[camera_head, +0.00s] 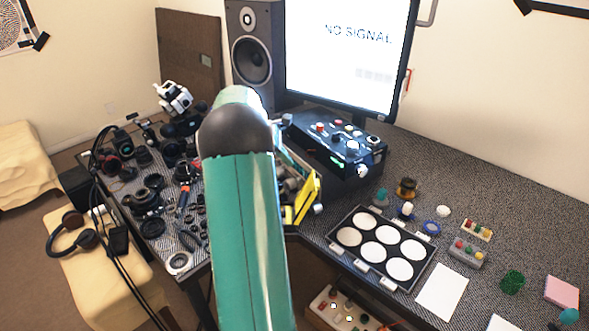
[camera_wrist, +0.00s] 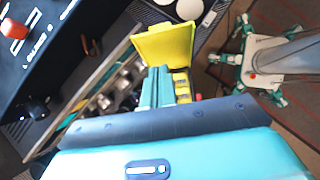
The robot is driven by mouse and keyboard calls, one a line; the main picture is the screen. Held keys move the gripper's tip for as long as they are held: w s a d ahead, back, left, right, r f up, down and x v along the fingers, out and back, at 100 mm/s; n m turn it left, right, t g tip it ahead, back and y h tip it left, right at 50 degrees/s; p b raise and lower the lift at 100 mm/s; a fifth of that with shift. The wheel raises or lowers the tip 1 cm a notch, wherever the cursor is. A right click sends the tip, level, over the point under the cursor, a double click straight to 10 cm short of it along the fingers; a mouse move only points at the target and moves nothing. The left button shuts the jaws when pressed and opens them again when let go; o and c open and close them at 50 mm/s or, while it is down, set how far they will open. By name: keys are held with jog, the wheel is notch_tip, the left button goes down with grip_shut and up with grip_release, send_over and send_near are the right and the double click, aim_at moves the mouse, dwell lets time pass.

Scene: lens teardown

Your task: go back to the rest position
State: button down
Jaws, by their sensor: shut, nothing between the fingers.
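My gripper (camera_wrist: 157,86) shows in the wrist view as teal fingers, shut and empty. It is over an open box with a yellow flap (camera_wrist: 165,42) and metal parts inside. In the head view my teal arm rises through the middle and hides the gripper. The box's yellow side (camera_head: 307,198) shows just right of the arm there. My own body with its teal legs appears at the upper right of the wrist view.
A black control box (camera_head: 335,145) stands behind, below a monitor (camera_head: 345,55) reading NO SIGNAL. A tray with white discs (camera_head: 382,247) lies on the right table. Dark lens parts (camera_head: 150,190) crowd the left table. A speaker (camera_head: 252,50) stands at the back.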

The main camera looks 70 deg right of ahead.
jog(key=shift+s+v, duration=0.15)
jog(key=shift+v, duration=0.9)
jog(key=shift+s+v, duration=0.15)
jog(key=shift+v, duration=0.9)
jog(key=shift+r, duration=0.2)
jog(key=w+a+r+t+h, duration=0.1)
jog(key=w+a+r+t, duration=0.15)
jog(key=w+a, duration=0.6)
jog(key=w+a+r+m+t, duration=0.1)
jog(key=w+a+r+t, duration=0.2)
jog(key=a, duration=1)
jog(key=w+a+r+t+h, duration=0.1)
jog(key=w+a+r, duration=0.35)
jog(key=a, duration=0.55)
jog(key=s+a+f+m+t+y, duration=0.1)
jog(key=s+a, duration=0.1)
jog(key=a, duration=0.7)
jog(key=s+a+f+t+y, duration=0.1)
jog(key=s+a+t, duration=0.1)
jog(key=a, duration=0.8)
jog(key=s+a+f+m+t+y, duration=0.1)
jog(key=s+a+t+y, duration=0.1)
jog(key=a, duration=0.7)
jog(key=shift+s+a+m, duration=0.3)
jog(key=shift+s+a, duration=0.1)
jog(key=shift+s, duration=0.5)
jog(key=shift+d+f, duration=0.1)
jog(key=shift+d, duration=0.15)
